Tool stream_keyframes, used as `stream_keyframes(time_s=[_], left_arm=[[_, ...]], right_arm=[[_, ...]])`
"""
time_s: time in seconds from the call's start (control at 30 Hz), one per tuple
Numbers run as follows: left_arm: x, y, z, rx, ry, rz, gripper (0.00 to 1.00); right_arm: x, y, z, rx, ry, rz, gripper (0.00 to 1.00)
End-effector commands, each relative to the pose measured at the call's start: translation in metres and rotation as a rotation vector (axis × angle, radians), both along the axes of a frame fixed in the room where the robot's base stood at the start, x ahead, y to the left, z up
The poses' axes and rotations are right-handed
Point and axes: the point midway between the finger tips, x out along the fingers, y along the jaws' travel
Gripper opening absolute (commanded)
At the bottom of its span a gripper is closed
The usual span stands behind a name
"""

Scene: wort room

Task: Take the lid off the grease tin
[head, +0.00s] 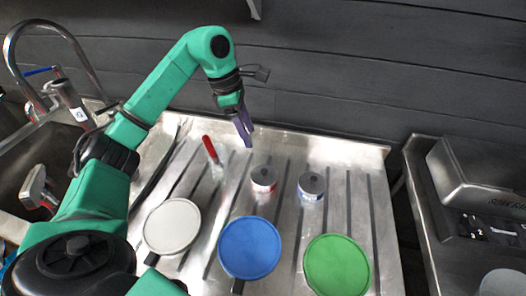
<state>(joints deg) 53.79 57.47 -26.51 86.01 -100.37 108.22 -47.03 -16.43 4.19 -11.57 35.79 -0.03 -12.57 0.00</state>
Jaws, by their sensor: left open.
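Two small tins with grey lids and dark knobs stand upright on the steel drainboard. One tin (264,180) has a red and white label. The other tin (311,187) has a blue and white label and stands just to its right. I cannot read which one is the grease tin. Both lids are on. My left gripper (247,142) has purple fingers, points down, and is above and behind the red-labelled tin, apart from it. It is open with nothing between its fingers. My right gripper is not in view.
A white disc (172,226), a blue disc (250,247) and a green disc (337,266) lie in front of the tins. A red-handled tool (210,148) lies left of my gripper. A sink with a tap (76,107) is at left. The drainboard (352,185) is clear right of the tins.

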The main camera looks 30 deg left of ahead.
Motion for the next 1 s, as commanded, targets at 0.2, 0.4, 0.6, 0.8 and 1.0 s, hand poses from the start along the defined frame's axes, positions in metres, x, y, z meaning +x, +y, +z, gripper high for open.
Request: stream_keyframes(time_s=[0.2, 0.4, 0.6, 0.8, 1.0], left_arm=[[0.002, -0.009, -0.036, 0.009, 0.009, -0.003, 0.59], [0.008, -0.020, -0.079, 0.006, 0.005, -0.002, 0.59], [0.014, -0.027, -0.104, 0.003, 0.007, 0.000, 0.59], [0.019, -0.033, -0.137, 0.006, 0.002, -0.001, 0.59], [0.019, -0.033, -0.139, 0.007, 0.001, -0.001, 0.56]], right_arm=[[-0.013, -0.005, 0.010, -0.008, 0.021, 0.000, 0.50], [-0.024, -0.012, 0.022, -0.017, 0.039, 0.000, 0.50], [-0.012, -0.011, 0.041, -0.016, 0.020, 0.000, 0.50], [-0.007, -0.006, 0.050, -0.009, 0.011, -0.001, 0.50], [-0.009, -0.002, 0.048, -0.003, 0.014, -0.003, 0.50]])
